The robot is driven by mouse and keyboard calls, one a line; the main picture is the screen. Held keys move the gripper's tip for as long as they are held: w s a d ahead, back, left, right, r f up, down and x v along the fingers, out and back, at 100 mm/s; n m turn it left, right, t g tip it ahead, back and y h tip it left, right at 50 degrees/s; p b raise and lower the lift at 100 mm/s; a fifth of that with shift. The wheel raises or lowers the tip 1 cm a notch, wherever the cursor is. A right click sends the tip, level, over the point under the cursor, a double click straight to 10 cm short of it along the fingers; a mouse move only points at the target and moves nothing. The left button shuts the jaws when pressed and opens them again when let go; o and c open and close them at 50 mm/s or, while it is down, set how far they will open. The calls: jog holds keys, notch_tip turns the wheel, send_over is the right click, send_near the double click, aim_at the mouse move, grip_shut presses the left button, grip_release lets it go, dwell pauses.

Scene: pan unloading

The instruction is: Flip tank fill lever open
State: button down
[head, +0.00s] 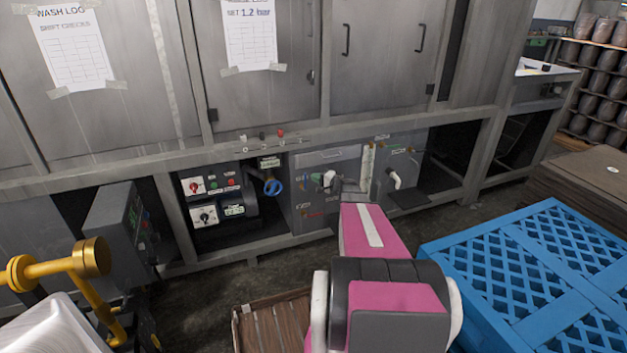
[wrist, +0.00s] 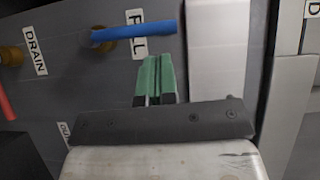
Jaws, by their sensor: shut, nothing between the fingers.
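The blue fill lever (wrist: 140,31) lies nearly level in the wrist view, running right from its brass valve stem (wrist: 103,38) across the FILL label (wrist: 135,17). My gripper (wrist: 153,62) has its green fingertips together and empty, just below the lever in that picture. A small gap shows between tips and lever; I cannot tell their difference in depth.
A red lever (wrist: 6,100) and the DRAIN label (wrist: 35,50) are left of the fill valve. A pale vertical strip (wrist: 216,60) stands right.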

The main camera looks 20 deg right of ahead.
jog(key=d+v, duration=0.1)
jog(key=v, duration=1)
jog(key=shift+w+f, duration=0.25)
jog(key=shift+d, duration=0.1)
jog(key=s+a+n+g, duration=0.3)
jog(key=s+a+g, duration=0.2)
jog(key=a, duration=0.5)
jog(key=s+a+n+g, duration=0.2)
jog(key=s+a+g, duration=0.25)
jog(key=a, duration=0.55)
jog(key=s+a+r+n+g+h, duration=0.1)
jog(key=s+a+h, duration=0.3)
jog(key=s, duration=0.4)
jog(key=s+a+r+n+g+h, duration=0.1)
jog(key=s+a+n+g+h, duration=0.2)
jog(key=s+h, duration=0.3)
jog(key=shift+s+a+r+n+h, duration=0.35)
jog(key=shift+s+a+n, duration=0.25)
jog(key=shift+s, duration=0.5)
